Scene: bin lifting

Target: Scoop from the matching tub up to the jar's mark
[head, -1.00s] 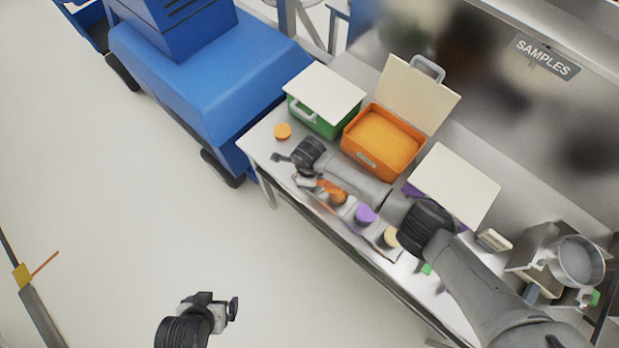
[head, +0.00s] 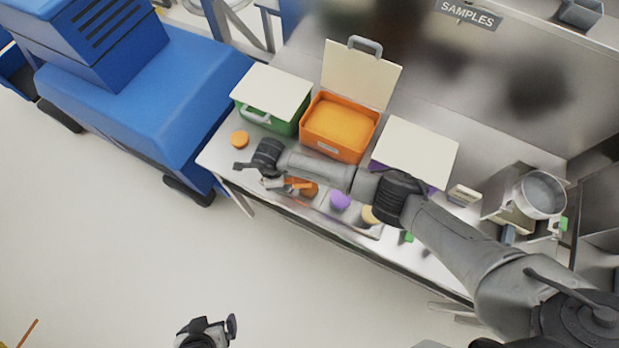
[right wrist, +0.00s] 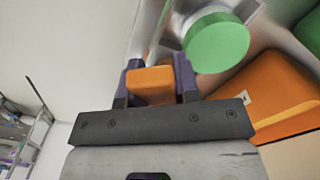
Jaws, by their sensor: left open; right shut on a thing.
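The orange tub (head: 330,147) stands open on the bench, its lid tipped back and orange contents inside. The green tub (head: 285,127) and the purple tub (head: 432,188) have their pale lids down. Round lids, purple (head: 340,201), tan (head: 370,215) and green (right wrist: 217,42), show along the front; the jars under them are mostly hidden. My right gripper (right wrist: 158,72) is shut on an orange block-shaped piece (right wrist: 150,88), possibly a handle, low over the bench's front left. Its far end is hidden. My left gripper (head: 225,328) is open and empty, low in the head view, away from the bench.
A loose orange lid (head: 240,139) lies at the bench's left end. A metal pot (head: 540,194) and a small pale block (head: 463,195) stand at the right. A blue machine (head: 150,95) stands left of the bench. The floor in front is clear.

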